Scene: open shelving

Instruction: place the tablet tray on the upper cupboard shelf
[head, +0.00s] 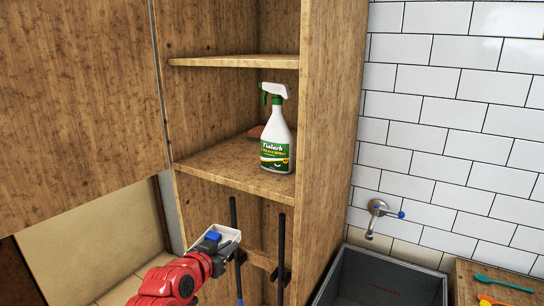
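A small white tray (230,234), which I take as the tablet tray, is at the end of my red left arm at the bottom centre, with a blue piece inside its rim. My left gripper (212,244) is at the tray's near side and appears shut on it; the fingers are mostly hidden. The tray is held below the shelf boards, in front of the cupboard's lower part. The upper shelf (235,61) is bare along its visible front edge; its top surface is barely seen. My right gripper is not in view.
Dark upright handles (281,250) stand in the lower part. A grey sink (385,278) and a counter with utensils (500,281) are at the right.

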